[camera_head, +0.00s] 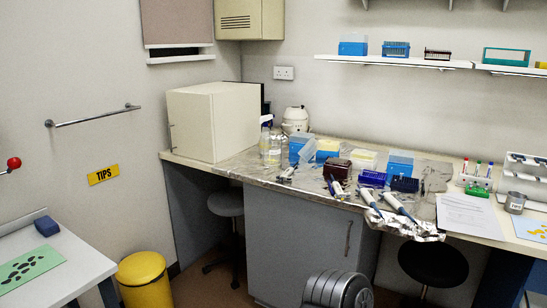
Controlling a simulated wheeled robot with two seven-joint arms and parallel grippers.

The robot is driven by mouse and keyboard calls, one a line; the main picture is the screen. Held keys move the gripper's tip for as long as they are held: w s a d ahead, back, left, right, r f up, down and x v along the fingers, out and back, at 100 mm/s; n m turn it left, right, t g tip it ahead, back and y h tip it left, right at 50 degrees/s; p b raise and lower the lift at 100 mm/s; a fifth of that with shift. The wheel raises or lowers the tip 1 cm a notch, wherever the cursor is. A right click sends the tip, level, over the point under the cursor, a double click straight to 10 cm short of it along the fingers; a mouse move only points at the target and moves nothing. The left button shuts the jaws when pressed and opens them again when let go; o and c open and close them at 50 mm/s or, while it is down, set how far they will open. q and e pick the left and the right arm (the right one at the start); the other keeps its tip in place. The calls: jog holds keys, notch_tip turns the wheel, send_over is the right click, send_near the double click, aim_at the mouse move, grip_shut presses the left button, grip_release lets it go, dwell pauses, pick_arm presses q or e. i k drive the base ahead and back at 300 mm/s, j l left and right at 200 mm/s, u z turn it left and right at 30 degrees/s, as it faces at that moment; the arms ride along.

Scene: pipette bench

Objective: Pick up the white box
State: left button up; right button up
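A small white box (363,160) with a yellowish top stands on the bench among the tip boxes, behind the pipettes. A much larger cream-white box-like cabinet (205,122) stands at the bench's left end, with a small handle on its left side. I cannot tell from the picture alone which of the two is the white box meant. Neither of my grippers is in view, and nothing is seen touching either box.
Stools (433,262) and a yellow bin (143,282) stand below.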

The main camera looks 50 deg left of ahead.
aim_at(357, 165)
jog(key=u, duration=1.2)
jog(key=i+j+u, duration=0.25)
jog(key=i+u, duration=0.15)
jog(key=i, duration=0.75)
jog(key=i+l+u, duration=0.15)
jog(key=i+u, duration=0.2)
jog(key=i, duration=0.8)
